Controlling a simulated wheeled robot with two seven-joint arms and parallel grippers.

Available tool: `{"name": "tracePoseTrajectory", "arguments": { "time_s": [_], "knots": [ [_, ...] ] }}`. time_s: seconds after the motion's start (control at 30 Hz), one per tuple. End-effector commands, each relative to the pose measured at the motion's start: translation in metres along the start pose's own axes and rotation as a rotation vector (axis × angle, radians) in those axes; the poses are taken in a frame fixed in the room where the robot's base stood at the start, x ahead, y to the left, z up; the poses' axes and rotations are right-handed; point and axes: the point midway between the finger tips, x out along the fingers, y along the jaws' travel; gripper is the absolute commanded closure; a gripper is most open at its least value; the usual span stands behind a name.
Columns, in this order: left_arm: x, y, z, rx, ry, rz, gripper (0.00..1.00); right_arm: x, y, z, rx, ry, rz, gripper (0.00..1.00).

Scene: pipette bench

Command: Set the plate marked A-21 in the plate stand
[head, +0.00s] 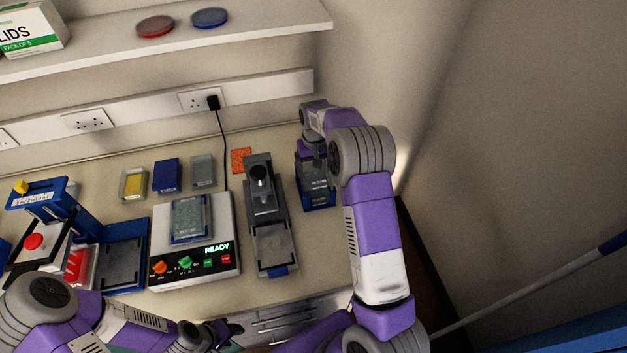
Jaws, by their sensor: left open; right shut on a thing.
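My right gripper (313,152) reaches down from above at the back right of the bench. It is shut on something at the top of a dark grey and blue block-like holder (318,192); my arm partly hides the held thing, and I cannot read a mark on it. Small plates lie at the back: a yellow one (134,185), a blue one (166,176) and a grey one (203,171). No A-21 label is readable, and I cannot tell for sure which holder is the plate stand. My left gripper (230,331) is open and empty at the front edge.
A white device reading READY (194,279) bears a grey-blue plate (191,219). A grey device with a black knob (270,236) stands right of it. Blue equipment (123,258) crowds the left. A shelf (250,28) hangs above.

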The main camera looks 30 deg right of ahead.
Motion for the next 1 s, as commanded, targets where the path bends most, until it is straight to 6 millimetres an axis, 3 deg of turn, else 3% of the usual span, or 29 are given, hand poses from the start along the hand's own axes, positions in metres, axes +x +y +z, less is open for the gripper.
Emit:
{"name": "tracePoseTrajectory", "arguments": {
  "time_s": [0.1,0.27,0.5,0.97,1.0],
  "knots": [
    [-0.001,0.0,0.0,0.0,0.0,0.0,0.53,0.019,0.0,0.0,0.0,-0.001,0.001,0.4],
    [-0.001,0.001,0.0,0.0,0.0,0.0,0.53,0.031,0.0,0.0,0.0,0.0,0.001,0.4],
    [-0.003,0.001,0.0,0.0,0.0,0.0,0.53,0.062,-0.001,0.0,0.0,-0.002,0.0,0.4],
    [0.003,-0.001,0.0,0.0,0.0,0.0,0.53,0.071,0.0,0.0,0.0,0.002,0.0,0.4],
    [0.002,-0.001,0.0,0.0,0.0,0.0,0.53,0.07,0.0,0.0,0.0,0.002,0.0,0.05]
  ]
}}
